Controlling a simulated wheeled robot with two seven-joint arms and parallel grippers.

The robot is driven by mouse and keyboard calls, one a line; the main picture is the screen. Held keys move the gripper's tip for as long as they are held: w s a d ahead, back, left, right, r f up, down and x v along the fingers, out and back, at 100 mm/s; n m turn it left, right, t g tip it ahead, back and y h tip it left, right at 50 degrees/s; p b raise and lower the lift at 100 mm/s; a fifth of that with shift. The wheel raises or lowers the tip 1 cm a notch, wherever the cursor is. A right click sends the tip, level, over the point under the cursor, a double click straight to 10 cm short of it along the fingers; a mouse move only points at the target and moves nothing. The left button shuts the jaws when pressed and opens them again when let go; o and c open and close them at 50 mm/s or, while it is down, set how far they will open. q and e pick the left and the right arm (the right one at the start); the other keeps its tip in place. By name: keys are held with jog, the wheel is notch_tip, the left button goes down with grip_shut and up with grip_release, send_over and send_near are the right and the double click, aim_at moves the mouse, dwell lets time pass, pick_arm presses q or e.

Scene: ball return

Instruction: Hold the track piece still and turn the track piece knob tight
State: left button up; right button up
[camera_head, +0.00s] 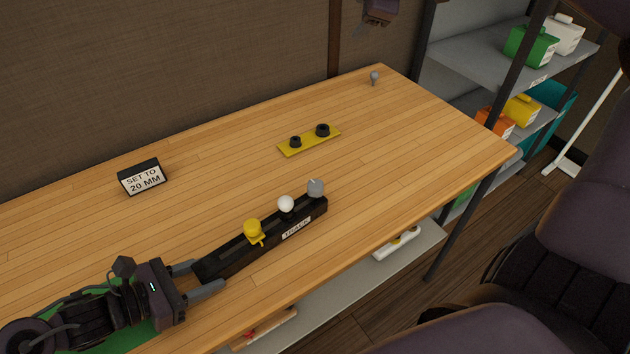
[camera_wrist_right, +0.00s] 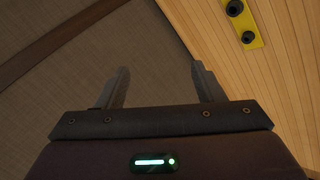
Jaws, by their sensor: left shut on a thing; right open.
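The track piece (camera_head: 262,246) is a long dark bar labelled TRACK, lying diagonally on the wooden table in the head view. A yellow knob-like part (camera_head: 252,230), a white ball (camera_head: 286,204) and a grey round part (camera_head: 315,187) sit along its top. I cannot tell which way any knob is turned. My left gripper (camera_head: 204,276) is shut on the near left end of the track piece, one finger on each side. My right gripper (camera_wrist_right: 160,80) is open and empty in the right wrist view, away from the track piece.
A yellow plate (camera_head: 300,147) with two black round parts lies behind the track; it also shows in the wrist view (camera_wrist_right: 250,41). A SET TO 20 MM sign (camera_head: 142,177) stands left. A small grey knob-like thing (camera_head: 374,77) is at the far corner. Shelves (camera_head: 470,55) hold coloured boxes.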

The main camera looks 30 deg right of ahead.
jog(key=s+a+f+n+g+y, duration=0.1)
jog(key=s+a+f+n+g, duration=0.15)
jog(key=a, duration=0.35)
jog(key=s+a+f+n+g+y, duration=0.1)
jog(key=a+f, duration=0.3)
jog(key=a, duration=0.1)
jog(key=n+g, duration=0.4)
jog(key=g, duration=0.1)
send_near(315, 184)
jog(key=shift+w+m, duration=0.2)
jog(key=shift+m, duration=0.05)
jog(key=shift+s+a+f, duration=0.1)
jog(key=shift+s+f, duration=0.1)
jog(key=shift+f, duration=0.3)
notch_tip(315, 184, down, 9)
jog(key=shift+w+f, duration=0.1)
jog(key=c, duration=1)
jog(key=shift+o, duration=0.2)
